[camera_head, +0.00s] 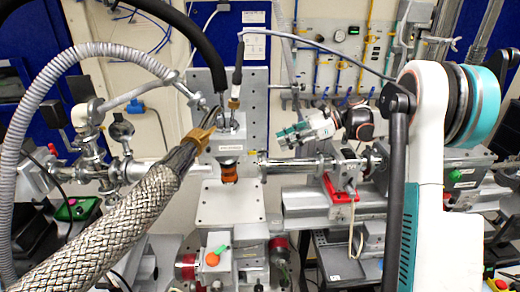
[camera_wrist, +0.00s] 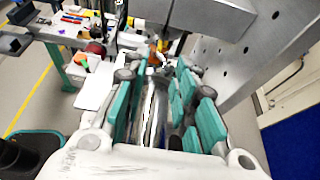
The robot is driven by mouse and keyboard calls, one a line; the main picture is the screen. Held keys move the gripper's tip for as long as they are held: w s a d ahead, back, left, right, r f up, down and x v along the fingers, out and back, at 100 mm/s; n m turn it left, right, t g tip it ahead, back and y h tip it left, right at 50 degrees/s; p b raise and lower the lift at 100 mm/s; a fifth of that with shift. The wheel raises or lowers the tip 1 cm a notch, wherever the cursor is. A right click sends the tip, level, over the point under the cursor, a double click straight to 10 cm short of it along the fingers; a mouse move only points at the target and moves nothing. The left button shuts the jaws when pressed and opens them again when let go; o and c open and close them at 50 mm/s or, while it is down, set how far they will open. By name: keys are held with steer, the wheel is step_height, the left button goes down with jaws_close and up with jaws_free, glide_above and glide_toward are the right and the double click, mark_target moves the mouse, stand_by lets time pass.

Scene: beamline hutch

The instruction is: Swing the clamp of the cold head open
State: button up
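The cold head (camera_head: 230,147) stands upright at the centre of the head view, a grey block with an orange-brown part (camera_head: 229,173) below it. Its clamp cannot be told apart clearly in either view. My gripper (camera_head: 284,136) is to the right of the cold head, pointing left at it with a gap between. In the wrist view my gripper (camera_wrist: 153,70) shows teal-padded fingers spread apart, with no object visibly gripped. A shiny metal cylinder (camera_wrist: 155,115) shows between the fingers; whether it touches them cannot be told.
A thick braided hose (camera_head: 120,222) crosses the left foreground. A horizontal beam pipe (camera_head: 290,165) runs below my gripper. A grey perforated plate (camera_head: 255,90) stands behind the cold head. A red-based fixture (camera_head: 342,190) is at right. A pale plate (camera_head: 230,205) lies below the cold head.

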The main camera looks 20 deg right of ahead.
mark_target(260, 157)
steer(key=x, duration=0.9)
steer(key=shift+a+f, duration=0.15)
jaws_close()
